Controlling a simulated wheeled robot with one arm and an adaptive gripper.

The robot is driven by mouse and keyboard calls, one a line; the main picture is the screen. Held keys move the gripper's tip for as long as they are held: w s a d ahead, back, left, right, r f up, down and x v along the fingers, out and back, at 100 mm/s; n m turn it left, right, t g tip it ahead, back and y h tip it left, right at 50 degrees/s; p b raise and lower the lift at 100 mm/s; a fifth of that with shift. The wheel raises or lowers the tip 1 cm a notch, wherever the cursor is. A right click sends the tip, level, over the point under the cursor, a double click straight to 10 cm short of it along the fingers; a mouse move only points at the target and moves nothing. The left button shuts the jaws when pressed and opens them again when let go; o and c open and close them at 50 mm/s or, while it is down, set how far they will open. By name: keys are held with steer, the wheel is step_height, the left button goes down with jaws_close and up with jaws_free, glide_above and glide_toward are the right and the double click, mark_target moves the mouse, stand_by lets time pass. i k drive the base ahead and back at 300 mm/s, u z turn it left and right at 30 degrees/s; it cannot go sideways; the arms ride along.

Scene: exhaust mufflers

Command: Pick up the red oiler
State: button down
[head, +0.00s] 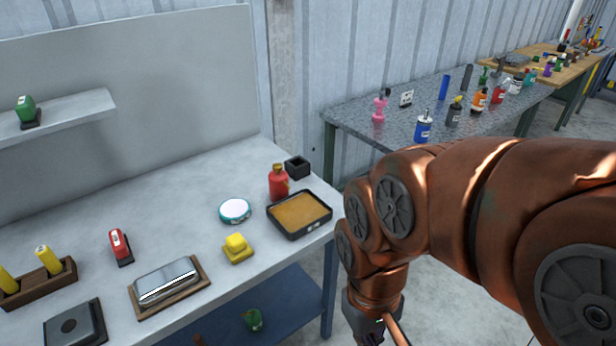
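A red can with a brassy top (278,182), which looks like the red oiler, stands upright on the pale workbench (190,190) near its right end. It is behind a dark square tray with a tan filling and in front of a small black open box. My gripper (378,332) is at the bottom edge of the head view, right of the bench, low and well apart from the red can. Its fingers are mostly cut off by the frame, so I cannot tell whether they are open or shut.
Near the can are the dark tray (272,221), the black box (297,166), a white-topped round tin (235,210) and a yellow block (237,246). Another red item (119,246) stands at left. A grey table (345,125) with several bottles is behind my arm.

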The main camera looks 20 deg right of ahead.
mark_target(279, 187)
steer(key=k, duration=1.3)
steer(key=u, duration=0.95)
steer(key=i, duration=1)
steer(key=z, duration=0.6)
steer(key=i, duration=0.9)
steer(key=z, duration=0.2)
